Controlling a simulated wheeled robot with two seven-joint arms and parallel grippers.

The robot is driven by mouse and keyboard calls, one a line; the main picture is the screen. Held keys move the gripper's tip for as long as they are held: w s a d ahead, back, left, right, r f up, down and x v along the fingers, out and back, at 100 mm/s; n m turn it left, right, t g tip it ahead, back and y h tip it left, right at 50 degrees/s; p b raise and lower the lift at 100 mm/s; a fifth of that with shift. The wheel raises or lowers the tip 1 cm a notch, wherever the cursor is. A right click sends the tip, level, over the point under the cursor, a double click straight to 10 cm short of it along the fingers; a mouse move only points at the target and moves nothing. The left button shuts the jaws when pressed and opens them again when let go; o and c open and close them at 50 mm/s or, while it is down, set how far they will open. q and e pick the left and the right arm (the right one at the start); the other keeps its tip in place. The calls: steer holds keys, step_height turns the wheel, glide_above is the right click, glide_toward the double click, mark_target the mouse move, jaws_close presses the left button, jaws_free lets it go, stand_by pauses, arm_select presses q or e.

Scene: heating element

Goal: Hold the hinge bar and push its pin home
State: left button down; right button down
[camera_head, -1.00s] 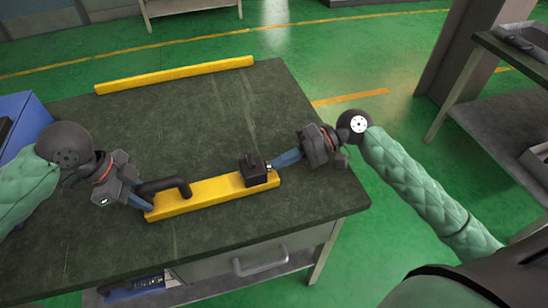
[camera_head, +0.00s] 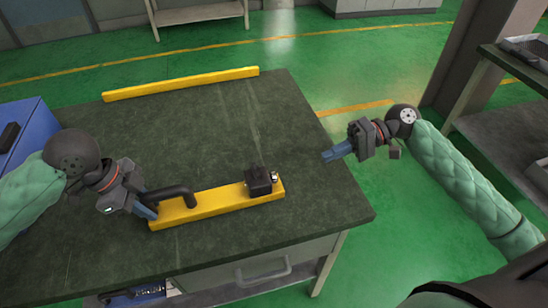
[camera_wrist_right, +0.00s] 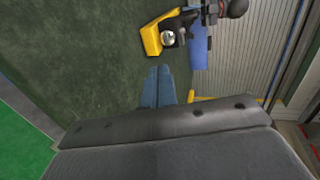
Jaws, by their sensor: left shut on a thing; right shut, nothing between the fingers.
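The hinge bar (camera_head: 216,203) is a yellow bar lying along the table's front part, with a dark bent handle at its left and a black block (camera_head: 259,181) at its right end. The pin (camera_head: 275,176) shows as a small silvery end at the block's right side. It also shows as a round metal end in the right wrist view (camera_wrist_right: 168,37). My left gripper (camera_head: 150,207) is shut on the left end of the hinge bar. My right gripper (camera_head: 327,156) is shut and empty, to the right of the block and apart from it. Its closed blue fingers (camera_wrist_right: 158,84) point toward the pin.
The dark green table (camera_head: 215,130) has clear room behind the bar. A second yellow bar (camera_head: 180,83) lies along its back edge. A blue box (camera_head: 25,130) stands at the left. A grey shelf unit (camera_head: 510,130) stands at the right.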

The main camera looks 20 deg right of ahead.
stand_by(0.4)
arm_select(q)
steer(key=c, duration=1.1)
jaws_free()
steer(key=shift+c, duration=0.2)
